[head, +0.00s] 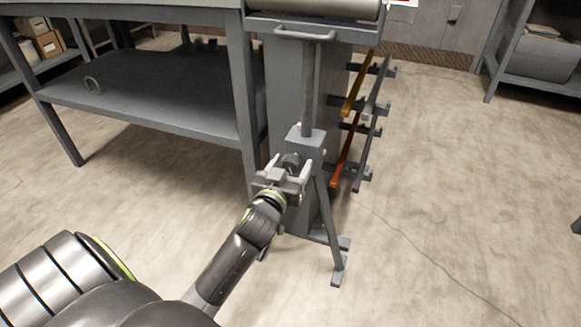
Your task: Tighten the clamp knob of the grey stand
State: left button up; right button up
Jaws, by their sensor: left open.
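The grey stand (309,141) is upright on the floor, with a post rising from its block, a bar-like top and splayed legs. The dark round clamp knob (290,160) is on the near left face of the block. My left gripper (287,168) is open at the knob, with its fingers around or just in front of it. I cannot tell whether the fingers touch the knob. The gripper hides part of the knob and of the stand's lower body. My right gripper is not in view.
A grey workbench (150,103) with a lower shelf stands close on the left. A rack with yellow (357,88) and orange (346,155) bars stands just behind the stand on the right. The floor (450,190) on the right is largely clear, with a thin line across it.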

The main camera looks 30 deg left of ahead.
pick_arm(q)
jog(key=shift+c, duration=0.4)
jog(key=c, duration=0.9)
